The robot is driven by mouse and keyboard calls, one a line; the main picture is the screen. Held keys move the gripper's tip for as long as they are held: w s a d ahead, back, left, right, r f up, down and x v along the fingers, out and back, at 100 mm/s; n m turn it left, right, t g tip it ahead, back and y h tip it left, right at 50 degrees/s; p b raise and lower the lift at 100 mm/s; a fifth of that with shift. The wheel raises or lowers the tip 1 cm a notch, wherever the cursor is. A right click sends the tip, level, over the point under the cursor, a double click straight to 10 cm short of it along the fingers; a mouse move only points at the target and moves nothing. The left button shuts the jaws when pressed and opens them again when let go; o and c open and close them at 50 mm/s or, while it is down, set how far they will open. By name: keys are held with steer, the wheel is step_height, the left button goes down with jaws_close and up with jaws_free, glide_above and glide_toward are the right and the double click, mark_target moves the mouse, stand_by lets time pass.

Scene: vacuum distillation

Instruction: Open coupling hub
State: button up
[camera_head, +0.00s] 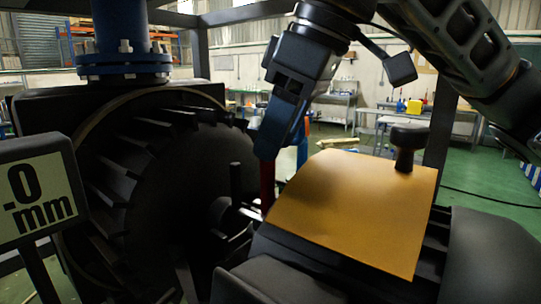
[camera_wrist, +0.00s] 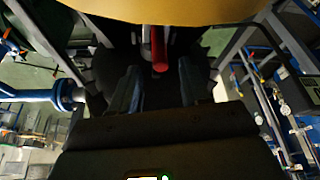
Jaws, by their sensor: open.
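A yellow curved cover (camera_head: 355,205) with a black knob (camera_head: 407,145) on top lies over the dark machine housing right of centre in the head view. Its yellow edge also crosses the top of the wrist view (camera_wrist: 165,9). A red upright rod (camera_head: 267,185) stands at the cover's left edge, by the dark hub and shaft (camera_head: 226,212). My gripper (camera_head: 280,148) points down just above the rod, left of the cover. In the wrist view its fingers (camera_wrist: 160,76) are apart, with the red rod (camera_wrist: 159,52) showing between and beyond them. Contact cannot be told.
A big dark finned wheel housing (camera_head: 165,170) with a blue flanged pipe (camera_head: 122,45) above it stands at left. A gauge display reading "mm" (camera_head: 38,195) is at the front left. A dark rounded motor body (camera_head: 490,255) is at right. Green floor and workbenches lie behind.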

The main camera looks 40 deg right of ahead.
steer(key=shift+v, duration=1.85)
